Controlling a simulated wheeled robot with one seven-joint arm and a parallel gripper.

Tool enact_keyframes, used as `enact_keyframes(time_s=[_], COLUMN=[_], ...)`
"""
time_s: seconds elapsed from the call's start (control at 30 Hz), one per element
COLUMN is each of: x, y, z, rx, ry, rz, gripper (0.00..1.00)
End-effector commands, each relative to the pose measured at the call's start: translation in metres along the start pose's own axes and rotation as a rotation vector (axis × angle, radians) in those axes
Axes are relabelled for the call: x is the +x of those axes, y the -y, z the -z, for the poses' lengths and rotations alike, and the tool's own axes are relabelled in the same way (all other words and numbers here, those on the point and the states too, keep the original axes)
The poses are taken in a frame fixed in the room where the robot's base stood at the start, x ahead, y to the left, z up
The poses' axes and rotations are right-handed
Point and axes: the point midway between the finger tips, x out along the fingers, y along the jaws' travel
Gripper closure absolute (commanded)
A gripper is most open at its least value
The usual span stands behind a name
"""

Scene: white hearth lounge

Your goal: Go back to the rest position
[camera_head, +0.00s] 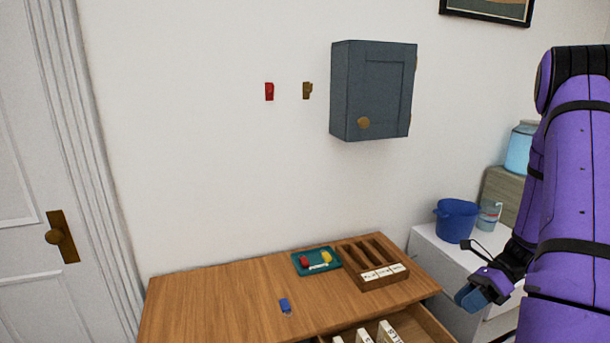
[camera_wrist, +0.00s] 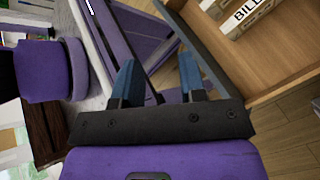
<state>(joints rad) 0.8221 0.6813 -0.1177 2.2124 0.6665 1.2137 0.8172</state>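My gripper (camera_head: 470,296) is at the right in the head view, beside the wooden desk's right end and in front of the white cabinet. In the wrist view my gripper (camera_wrist: 158,75) has its two blue fingers spread apart, with nothing held between them. Parts of my own purple body show behind the fingers there. My purple arm fills the right side of the head view.
The wooden desk (camera_head: 215,300) has an open drawer (camera_head: 432,328) holding labelled white items. A teal tray (camera_head: 298,264), a slotted wooden organizer (camera_head: 375,283) and a blue object (camera_head: 285,304) lie on top. A blue bucket (camera_head: 456,222) stands on the white cabinet (camera_head: 425,248).

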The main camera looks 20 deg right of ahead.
Motion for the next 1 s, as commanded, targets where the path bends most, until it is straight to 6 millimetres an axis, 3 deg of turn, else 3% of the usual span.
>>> enact_keyframes(time_s=[0.03, 0.2, 0.5, 0.7, 1.0], x=[-0.003, -0.008, -0.009, -0.006, 0.000], y=[-0.007, -0.033, -0.087, -0.128, -0.194], z=[-0.017, -0.063, -0.133, -0.170, -0.209], rx=[-0.071, -0.304, -0.722, -1.002, -1.421], ry=[-0.042, -0.177, -0.412, -0.564, -0.794], rz=[0.003, 0.005, -0.005, -0.017, -0.037], gripper=[0.62, 0.62, 0.62, 0.62, 0.62])
